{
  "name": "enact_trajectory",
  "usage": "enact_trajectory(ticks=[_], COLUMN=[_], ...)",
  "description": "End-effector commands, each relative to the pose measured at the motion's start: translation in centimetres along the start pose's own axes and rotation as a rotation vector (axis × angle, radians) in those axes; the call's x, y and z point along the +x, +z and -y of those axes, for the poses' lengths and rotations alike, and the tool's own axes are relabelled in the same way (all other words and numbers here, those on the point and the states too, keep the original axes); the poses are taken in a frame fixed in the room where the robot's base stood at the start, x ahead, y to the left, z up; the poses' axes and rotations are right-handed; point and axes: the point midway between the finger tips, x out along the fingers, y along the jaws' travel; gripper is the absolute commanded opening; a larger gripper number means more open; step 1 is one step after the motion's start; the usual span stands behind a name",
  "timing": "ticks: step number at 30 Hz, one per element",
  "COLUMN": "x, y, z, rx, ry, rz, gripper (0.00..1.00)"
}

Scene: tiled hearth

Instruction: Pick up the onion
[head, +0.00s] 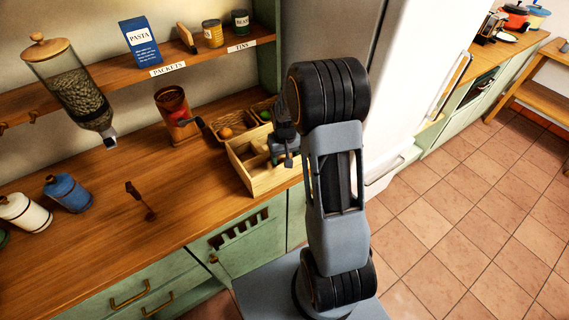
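My gripper (287,160) points down over the right part of an open light-wood box (262,182) on the counter. Its fingers are small and dark here, and I cannot tell whether they are open or shut. A pale tan thing (259,147) shows in the box, just left of my gripper. It may be the onion, but it is too small and partly covered to be sure. I cannot tell whether my gripper touches it. My wrist hides part of the box's inside.
Behind the box, a wicker basket (237,122) holds an orange round item (225,133), with green items to its right. A shelf (200,57) with tins runs above. The white fridge (412,90) is right of my arm. The middle counter is mostly clear.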

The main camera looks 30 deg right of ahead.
Motion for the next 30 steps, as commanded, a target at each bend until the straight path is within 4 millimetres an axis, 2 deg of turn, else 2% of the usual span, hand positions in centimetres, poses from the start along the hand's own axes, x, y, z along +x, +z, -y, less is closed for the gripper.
enact_trajectory(ticks=[6,16,26,30], x=[2.3,2.8,2.8,2.8], y=[0.1,0.0,0.0,0.0], z=[0.0,0.0,0.1,0.1], rx=[0.0,0.0,0.0,0.0], ry=[0.0,0.0,0.0,0.0], rz=[0.002,0.0,0.0,-0.001], gripper=[0.68,0.67,0.35,0.33])
